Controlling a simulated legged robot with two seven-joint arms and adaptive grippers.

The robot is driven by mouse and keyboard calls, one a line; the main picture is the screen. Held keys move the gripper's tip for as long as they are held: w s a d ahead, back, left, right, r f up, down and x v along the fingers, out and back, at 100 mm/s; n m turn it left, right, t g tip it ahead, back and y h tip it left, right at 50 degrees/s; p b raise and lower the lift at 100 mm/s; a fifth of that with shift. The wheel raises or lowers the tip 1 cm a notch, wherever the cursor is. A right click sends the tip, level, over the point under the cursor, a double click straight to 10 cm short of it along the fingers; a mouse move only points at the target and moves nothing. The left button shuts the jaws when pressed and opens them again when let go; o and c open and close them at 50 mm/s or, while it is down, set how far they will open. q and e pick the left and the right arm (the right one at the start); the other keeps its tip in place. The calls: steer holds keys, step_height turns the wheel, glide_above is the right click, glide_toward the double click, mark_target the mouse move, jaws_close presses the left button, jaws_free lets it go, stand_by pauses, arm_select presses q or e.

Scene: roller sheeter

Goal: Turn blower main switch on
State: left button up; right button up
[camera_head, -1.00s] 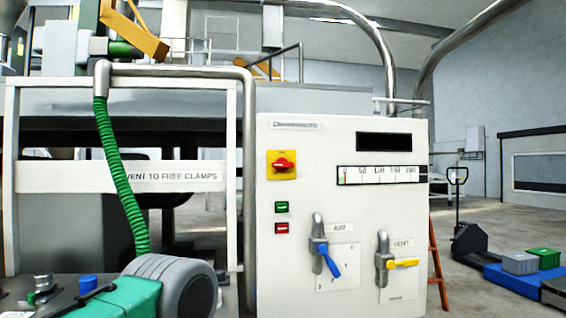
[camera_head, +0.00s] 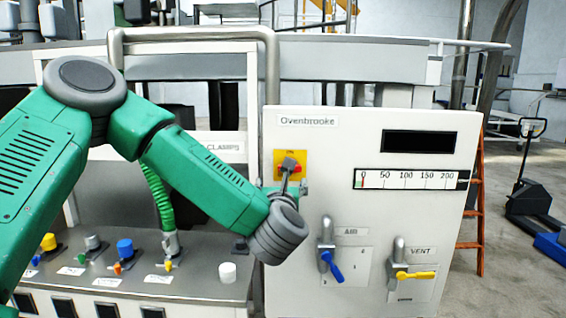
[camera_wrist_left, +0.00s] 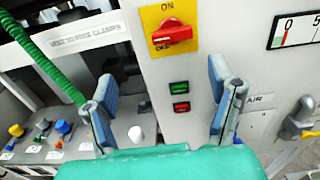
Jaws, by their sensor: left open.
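The blower main switch is a red rotary knob on a yellow plate (camera_head: 277,166) on the white panel. In the left wrist view the red knob (camera_wrist_left: 174,33) lies roughly sideways, with ON lettered above it and partly hidden lettering below. My left gripper (camera_head: 292,184) is in front of the plate in the head view and covers part of the knob. In the left wrist view its two blue-padded fingers (camera_wrist_left: 163,103) are wide apart and empty, below the knob in the picture. No contact with the knob shows. My right gripper is not in view.
Green and red push buttons (camera_wrist_left: 180,97) sit below the switch. A blue AIR lever (camera_head: 331,265) and a yellow VENT lever (camera_head: 415,275) stick out lower on the panel. A console with several coloured knobs (camera_head: 125,247) and a green hose (camera_head: 160,198) are at the left.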

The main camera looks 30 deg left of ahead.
arm_select(q)
steer(key=p+x, duration=0.1)
steer(key=x, duration=0.3)
steer(key=p+x, duration=0.1)
steer(key=x, duration=0.3)
steer(key=d+p+x, duration=0.1)
steer(key=p+x, duration=0.1)
steer(key=x, duration=0.2)
steer(key=shift+w+a+f, duration=0.1)
steer(key=shift+w+a, duration=0.05)
steer(key=shift+w, duration=0.4)
steer(key=shift+w+a+f, duration=0.1)
steer(key=shift+a, duration=0.25)
steer(key=shift+d+r, duration=0.25)
steer(key=shift+d, duration=0.6)
steer(key=shift+d+r, duration=0.1)
steer(key=shift+d, duration=0.25)
steer(key=c, duration=0.6)
steer(key=shift+d+r, duration=0.1)
steer(key=c, duration=0.6)
steer(key=shift+a, duration=0.65)
steer(key=shift+d, duration=0.1)
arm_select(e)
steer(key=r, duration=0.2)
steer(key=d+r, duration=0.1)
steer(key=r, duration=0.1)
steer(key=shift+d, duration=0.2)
